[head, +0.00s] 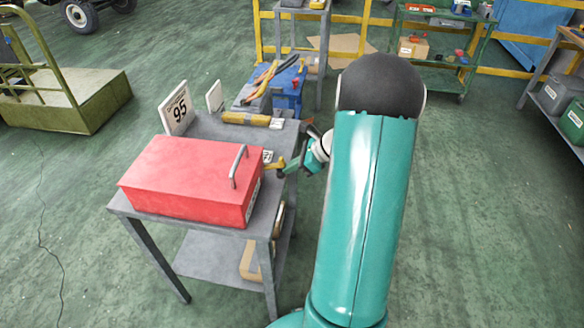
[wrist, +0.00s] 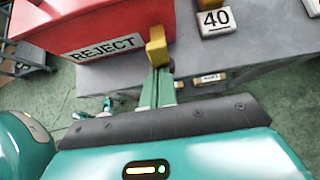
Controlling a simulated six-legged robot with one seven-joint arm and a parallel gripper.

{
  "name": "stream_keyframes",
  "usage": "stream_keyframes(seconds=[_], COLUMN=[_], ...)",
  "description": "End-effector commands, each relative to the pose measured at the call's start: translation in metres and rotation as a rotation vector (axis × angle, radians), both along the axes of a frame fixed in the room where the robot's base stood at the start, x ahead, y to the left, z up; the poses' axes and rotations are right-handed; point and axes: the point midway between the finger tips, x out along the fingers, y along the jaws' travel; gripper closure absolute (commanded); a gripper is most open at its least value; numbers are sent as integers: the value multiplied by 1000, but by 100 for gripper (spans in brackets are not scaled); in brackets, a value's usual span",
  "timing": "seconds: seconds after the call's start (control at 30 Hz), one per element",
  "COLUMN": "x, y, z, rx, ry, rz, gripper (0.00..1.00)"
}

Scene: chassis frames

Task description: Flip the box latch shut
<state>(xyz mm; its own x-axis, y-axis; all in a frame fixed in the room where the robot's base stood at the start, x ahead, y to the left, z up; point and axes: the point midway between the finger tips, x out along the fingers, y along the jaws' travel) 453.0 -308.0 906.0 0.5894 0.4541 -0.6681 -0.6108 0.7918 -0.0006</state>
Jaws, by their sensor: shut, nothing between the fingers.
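A red box (head: 185,175) with its lid down sits on a grey cart. A grey bar handle (head: 237,166) stands on the lid near its right edge. In the wrist view the box (wrist: 70,28) has a REJECT label (wrist: 106,48) on its side. My gripper (head: 284,168) is beside the box's right side, low near the cart top. In the wrist view its green fingers (wrist: 157,75) are together and hold nothing. A yellow piece (wrist: 157,45) is at their tips, close to the label's end; I cannot tell whether it is the latch or the fingertips.
The grey cart top (head: 205,124) also bears a white 95 sign (head: 177,108) and a yellow cylinder (head: 246,119). A 40 tag (wrist: 216,20) is right of the fingers in the wrist view. A blue bin (head: 287,93) stands behind. Green floor is open on the right.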

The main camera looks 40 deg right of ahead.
Motion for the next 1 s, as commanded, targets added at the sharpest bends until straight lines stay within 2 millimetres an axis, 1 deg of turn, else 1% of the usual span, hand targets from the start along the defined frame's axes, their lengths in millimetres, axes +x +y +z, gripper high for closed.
stream_keyframes(seconds=[0.33, 0.57, 1.0], x=[1, 5, 21], y=[1, 4, 17], z=[5, 14, 42], rx=[-32, -93, -335], ry=[39, 113, 421], rz=[1, 4, 8], gripper=[100, 100, 100])
